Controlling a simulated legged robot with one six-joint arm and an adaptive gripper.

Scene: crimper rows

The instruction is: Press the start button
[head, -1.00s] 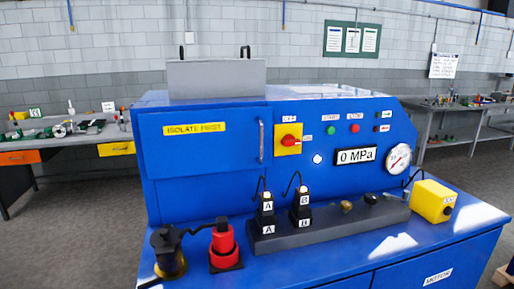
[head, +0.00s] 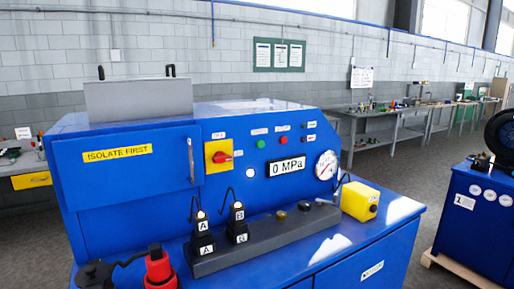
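The start button is the small green button (head: 262,143) on the sloped front panel of the blue machine (head: 120,180), under a small label too blurred to read surely now. A red button (head: 284,140) sits just right of it. Below them is a display reading 0 MPa (head: 287,167). A red rotary switch (head: 221,157) on a yellow plate is to the left, and a small white lamp (head: 250,172) is below the green button. My gripper is not in view, and nothing covers the green button.
A yellow block (head: 358,201) and a dial gauge (head: 326,165) are at right. A blue cabinet (head: 478,215) stands further right, across open floor (head: 410,180).

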